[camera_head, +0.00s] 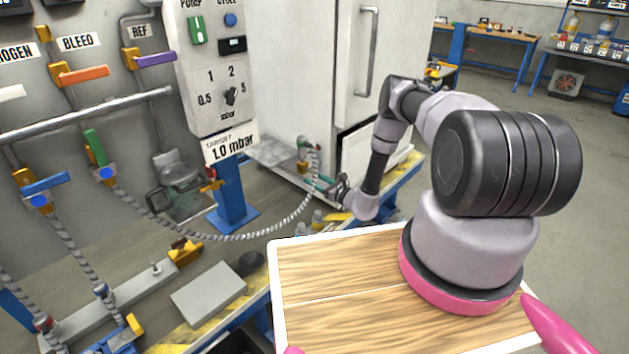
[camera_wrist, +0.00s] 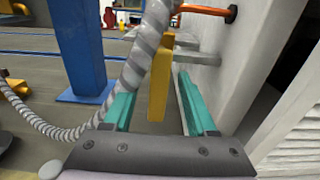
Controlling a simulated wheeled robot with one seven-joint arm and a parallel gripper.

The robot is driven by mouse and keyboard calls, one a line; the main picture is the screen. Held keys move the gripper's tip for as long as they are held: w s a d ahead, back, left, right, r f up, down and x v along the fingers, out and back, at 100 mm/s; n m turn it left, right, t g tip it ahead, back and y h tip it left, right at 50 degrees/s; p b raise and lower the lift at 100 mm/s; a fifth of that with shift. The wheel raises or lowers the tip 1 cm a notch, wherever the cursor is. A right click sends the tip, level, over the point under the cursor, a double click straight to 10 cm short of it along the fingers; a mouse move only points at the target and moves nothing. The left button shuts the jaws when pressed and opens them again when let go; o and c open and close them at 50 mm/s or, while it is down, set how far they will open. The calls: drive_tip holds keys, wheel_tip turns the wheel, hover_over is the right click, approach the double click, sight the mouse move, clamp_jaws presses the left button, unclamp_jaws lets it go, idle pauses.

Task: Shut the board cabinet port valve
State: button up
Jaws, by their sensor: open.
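The board cabinet (camera_head: 290,85) is the pale upright box in the head view. A grey ribbed hose (camera_head: 305,195) rises to a small brass fitting (camera_head: 302,167) at its lower side. My gripper (camera_head: 325,184) is beside this fitting, small and partly hidden by my wrist. In the wrist view my gripper (camera_wrist: 157,92) is open, with teal fingers. A flat yellow bar (camera_wrist: 160,75), seemingly the port valve handle, stands upright between the fingers. A gap shows on its right; contact on the left cannot be told. The ribbed hose (camera_wrist: 143,55) crosses near the left finger. The valve body is hidden.
A blue post (camera_head: 231,190) stands left of the cabinet, and the hose sags past it. An orange pipe (camera_wrist: 205,10) runs near the wall at the top of the wrist view. A grey block (camera_head: 208,294) lies on the bench. Other valves and hoses are at left.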

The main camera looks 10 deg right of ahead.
drive_tip(key=shift+w+a, duration=0.15)
drive_tip(key=shift+c, duration=0.3)
clamp_jaws()
idle(1.1)
